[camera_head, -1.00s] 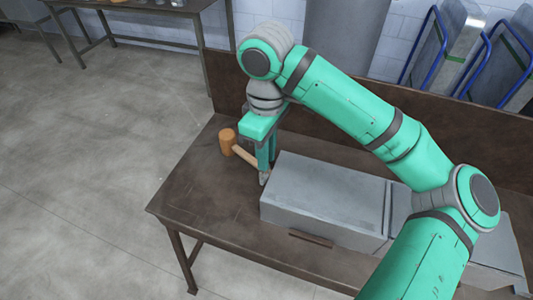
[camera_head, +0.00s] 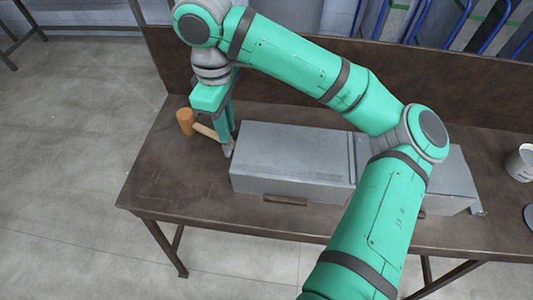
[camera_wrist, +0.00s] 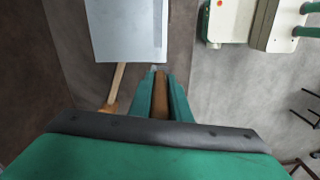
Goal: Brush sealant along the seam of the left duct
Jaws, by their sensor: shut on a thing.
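The left duct (camera_head: 290,150) is a long grey metal box lying on the brown workbench (camera_head: 175,185). A raised seam line (camera_head: 354,160) crosses its top near the right end; my arm partly hides that area. My gripper (camera_head: 229,148) points down just beside the duct's left end. It is shut on a brown-handled tool, likely the brush (camera_wrist: 160,95), whose pale tip shows just past the fingers. In the wrist view the duct (camera_wrist: 122,30) lies just beyond the fingertips. Whether the tip touches the duct I cannot tell.
A mallet with an orange-brown head (camera_head: 185,121) lies left of my gripper. A wooden handle-like piece (camera_head: 285,201) lies along the duct's front. More grey duct (camera_head: 445,180) lies at the right. A white cup (camera_head: 520,163) stands at the far right. The bench's left end is mostly clear.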

